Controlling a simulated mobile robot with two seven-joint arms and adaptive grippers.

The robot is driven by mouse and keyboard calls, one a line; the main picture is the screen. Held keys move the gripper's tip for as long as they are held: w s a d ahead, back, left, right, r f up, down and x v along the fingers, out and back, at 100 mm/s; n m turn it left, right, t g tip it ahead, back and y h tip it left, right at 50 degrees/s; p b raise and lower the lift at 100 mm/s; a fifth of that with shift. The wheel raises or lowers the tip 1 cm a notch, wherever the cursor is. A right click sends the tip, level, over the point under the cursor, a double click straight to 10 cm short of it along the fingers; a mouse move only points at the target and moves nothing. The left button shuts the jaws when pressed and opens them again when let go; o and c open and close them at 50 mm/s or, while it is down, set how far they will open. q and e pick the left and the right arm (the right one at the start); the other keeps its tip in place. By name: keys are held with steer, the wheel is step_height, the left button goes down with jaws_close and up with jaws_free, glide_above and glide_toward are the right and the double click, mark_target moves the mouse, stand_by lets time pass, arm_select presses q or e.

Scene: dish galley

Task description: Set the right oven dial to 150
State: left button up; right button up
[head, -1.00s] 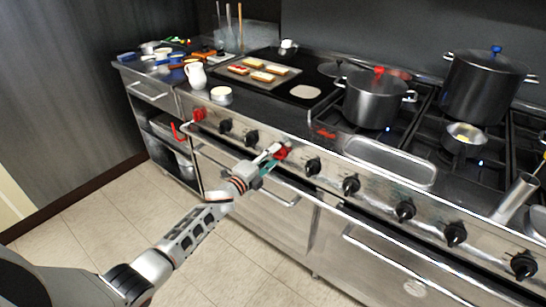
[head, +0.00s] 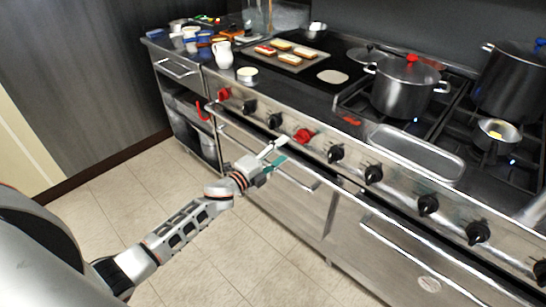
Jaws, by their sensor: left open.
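Two red dials sit on the steel front panel of the range, among several black knobs. The right red dial (head: 303,136) is near the middle of the view, and the left red dial (head: 223,94) is at the panel's left end. My left gripper (head: 279,152) is open and empty. It is in front of the panel, a little left of and below the right red dial, with a small gap between them in the picture. The dial's face shows, but its marks and setting are too small to read. My right gripper is not in view.
A black knob (head: 335,153) is right of the red dial. A pot (head: 402,90) and a steel tray (head: 415,150) are on the range top. The tiled floor in front is clear.

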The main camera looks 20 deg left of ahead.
arm_select(q)
steer(key=shift+v, duration=1.95)
